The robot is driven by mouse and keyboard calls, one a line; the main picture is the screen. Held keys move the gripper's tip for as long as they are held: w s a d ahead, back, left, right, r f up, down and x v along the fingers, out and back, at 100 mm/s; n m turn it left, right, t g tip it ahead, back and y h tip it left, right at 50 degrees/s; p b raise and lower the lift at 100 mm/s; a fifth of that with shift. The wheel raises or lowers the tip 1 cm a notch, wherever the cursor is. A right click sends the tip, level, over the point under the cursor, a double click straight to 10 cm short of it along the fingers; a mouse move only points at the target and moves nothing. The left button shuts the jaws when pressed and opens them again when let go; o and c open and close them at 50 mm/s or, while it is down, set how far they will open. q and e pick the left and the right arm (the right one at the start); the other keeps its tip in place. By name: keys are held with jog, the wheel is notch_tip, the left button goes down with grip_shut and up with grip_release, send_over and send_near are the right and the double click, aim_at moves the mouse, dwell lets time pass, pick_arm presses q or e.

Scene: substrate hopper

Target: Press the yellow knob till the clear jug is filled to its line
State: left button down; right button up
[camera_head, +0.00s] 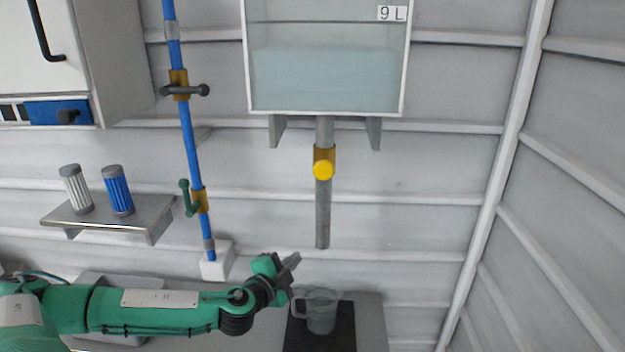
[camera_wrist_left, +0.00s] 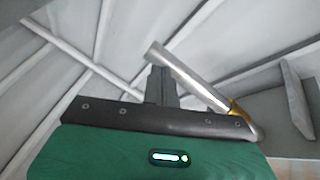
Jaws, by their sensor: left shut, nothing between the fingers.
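The yellow knob (camera_head: 323,169) sits on the grey spout pipe (camera_head: 323,220) under the clear tank (camera_head: 328,80), which holds pale blue stuff and is labelled 9 L. The clear jug (camera_head: 321,314) stands upright on a black mat, below the pipe's open end. I cannot make out its line or any contents. My left gripper (camera_head: 293,261) is shut and empty, left of the pipe's lower end and above the jug's left side, apart from both. In the left wrist view its fingers (camera_wrist_left: 160,85) are together; the pipe (camera_wrist_left: 190,78) lies beyond them. My right gripper is not in view.
A blue pipe (camera_head: 190,140) with a dark valve handle and a green one runs down left of the tank. A shelf (camera_head: 110,219) holds a white and a blue cartridge. The wall right of the spout is clear.

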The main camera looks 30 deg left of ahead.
pick_arm(q)
jog(key=s+d+r+m+h, duration=0.1)
jog(key=s+r+m+h, duration=0.2)
jog(key=r, duration=0.8)
jog(key=s+d+r+m+h, duration=0.1)
jog(key=s+r+m+h, duration=0.2)
jog(key=s+r+m, duration=0.3)
notch_tip(320, 180, up, 5)
jog(key=shift+s+d+m+t+p, duration=0.3)
jog(key=shift+s+m+p, duration=0.1)
jog(key=shift+s, duration=0.35)
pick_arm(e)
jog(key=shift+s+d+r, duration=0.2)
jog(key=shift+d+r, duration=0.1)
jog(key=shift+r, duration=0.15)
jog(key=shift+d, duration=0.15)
pick_arm(q)
jog(key=shift+w, duration=0.1)
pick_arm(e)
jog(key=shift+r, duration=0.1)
